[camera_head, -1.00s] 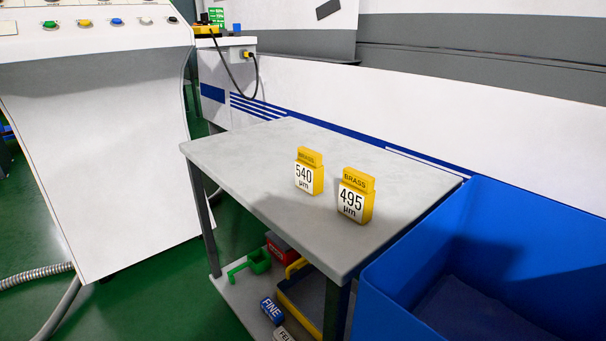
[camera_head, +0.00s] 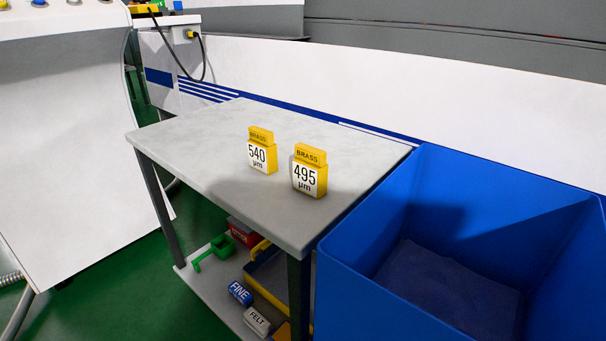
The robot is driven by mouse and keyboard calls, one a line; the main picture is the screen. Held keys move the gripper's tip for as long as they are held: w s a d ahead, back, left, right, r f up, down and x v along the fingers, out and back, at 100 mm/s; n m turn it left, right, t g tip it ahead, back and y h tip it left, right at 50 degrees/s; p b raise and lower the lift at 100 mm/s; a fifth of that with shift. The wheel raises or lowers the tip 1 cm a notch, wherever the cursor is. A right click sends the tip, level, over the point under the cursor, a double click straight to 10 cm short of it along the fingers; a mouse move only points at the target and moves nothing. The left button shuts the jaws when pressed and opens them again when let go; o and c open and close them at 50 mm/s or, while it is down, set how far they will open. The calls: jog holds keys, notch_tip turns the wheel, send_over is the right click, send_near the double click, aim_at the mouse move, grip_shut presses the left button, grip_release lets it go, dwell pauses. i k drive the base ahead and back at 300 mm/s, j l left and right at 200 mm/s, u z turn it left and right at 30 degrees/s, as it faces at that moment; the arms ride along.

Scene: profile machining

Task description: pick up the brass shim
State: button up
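Two yellow brass shim blocks stand upright on the grey table top (camera_head: 200,150). One brass shim, labelled "BRASS 540 µm" (camera_head: 262,152), stands to the left and a little farther back. The other brass shim, labelled "BRASS 495 µm" (camera_head: 309,172), stands to the right and nearer the table's right edge. They are apart from each other, with a small gap between them. My gripper is not in view.
A large open blue bin (camera_head: 340,290) stands right beside the table. A lower shelf holds a blue "FINE" block (camera_head: 240,293), a "FELT" block (camera_head: 257,320), a green item (camera_head: 214,250) and a red box (camera_head: 243,233). A white machine wall runs behind. The left table top is clear.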

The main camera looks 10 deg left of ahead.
aim_at(263, 152)
jog(key=z, duration=1)
jog(key=u, duration=1.7)
